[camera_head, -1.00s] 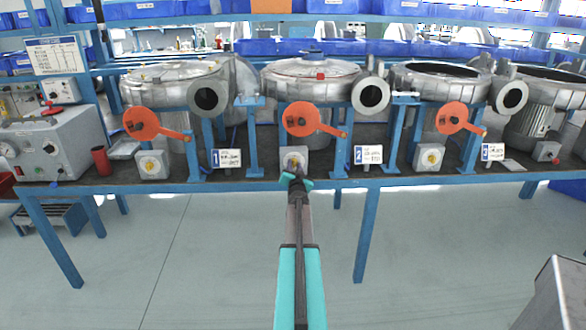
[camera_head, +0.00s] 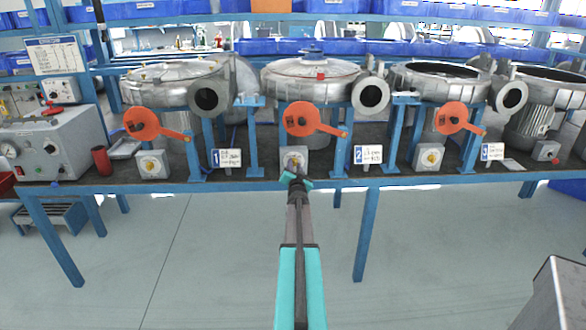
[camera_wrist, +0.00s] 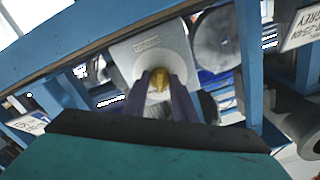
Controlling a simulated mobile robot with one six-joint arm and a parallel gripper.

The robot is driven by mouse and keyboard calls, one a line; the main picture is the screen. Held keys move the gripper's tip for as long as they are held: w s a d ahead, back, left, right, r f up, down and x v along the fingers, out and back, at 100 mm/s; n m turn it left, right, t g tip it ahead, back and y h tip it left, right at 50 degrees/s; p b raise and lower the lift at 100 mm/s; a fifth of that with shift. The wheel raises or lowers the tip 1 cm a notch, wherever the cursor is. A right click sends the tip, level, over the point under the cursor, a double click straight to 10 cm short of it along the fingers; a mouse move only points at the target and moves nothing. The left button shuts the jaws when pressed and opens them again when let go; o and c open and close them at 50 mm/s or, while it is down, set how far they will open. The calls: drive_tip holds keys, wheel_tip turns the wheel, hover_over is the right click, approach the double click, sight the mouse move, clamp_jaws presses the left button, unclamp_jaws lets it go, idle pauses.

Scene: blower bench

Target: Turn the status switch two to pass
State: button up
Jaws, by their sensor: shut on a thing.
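Status switch two is a light grey box (camera_head: 294,153) at the bench's front edge, left of the card marked 2. My gripper (camera_wrist: 160,84) reaches the box from the front. In the head view my gripper (camera_head: 295,171) covers part of the box's front. The knob's pointing direction and the box's markings are too small to read.
Similar grey switch boxes stand left (camera_head: 152,164) and right (camera_head: 430,158) on the bench. Orange discs with handles (camera_head: 303,118) hang above, in front of the metal blowers (camera_head: 310,78). Blue bench legs (camera_head: 367,235) stand below.

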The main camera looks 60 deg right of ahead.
drive_tip(key=shift+f+m+p, duration=0.15)
drive_tip(key=shift+m+p, duration=0.15)
drive_tip(key=shift+m, duration=0.2)
idle(1.2)
drive_tip(key=o, duration=1)
drive_tip(key=shift+d, duration=0.1)
drive_tip(key=shift+o, duration=0.2)
drive_tip(key=shift+s+a, duration=0.1)
drive_tip(key=shift+a, duration=0.1)
drive_tip(key=b+v, duration=0.1)
drive_tip(key=v, duration=1.2)
drive_tip(key=shift+a+b, duration=0.2)
drive_tip(key=shift+b, duration=0.2)
drive_tip(key=shift+s, duration=0.15)
